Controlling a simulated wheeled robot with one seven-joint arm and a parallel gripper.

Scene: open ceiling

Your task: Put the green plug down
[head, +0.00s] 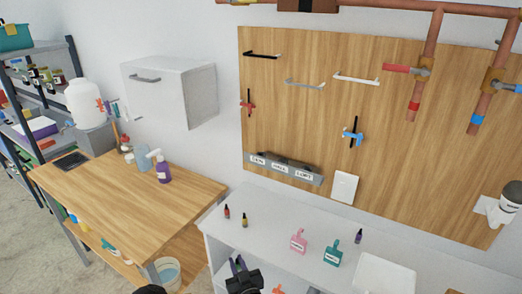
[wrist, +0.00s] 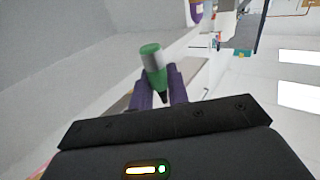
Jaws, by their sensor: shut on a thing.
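The green plug (wrist: 151,52) shows in the wrist view, with a green top, a pale grey band and a green lower part that narrows to a dark tip. My gripper (wrist: 158,84) is shut on it, with a purple finger on each side. In the head view my gripper (head: 239,266) is at the bottom centre, by the front edge of the white counter (head: 272,220).
Two small bottles, red-brown (head: 227,212) and yellow (head: 244,220), stand on the white counter. Pink (head: 298,241) and teal (head: 333,253) tagged items, a purple bottle (head: 358,237) and a white tray (head: 384,275) are to the right. The wooden table (head: 120,205) has free room.

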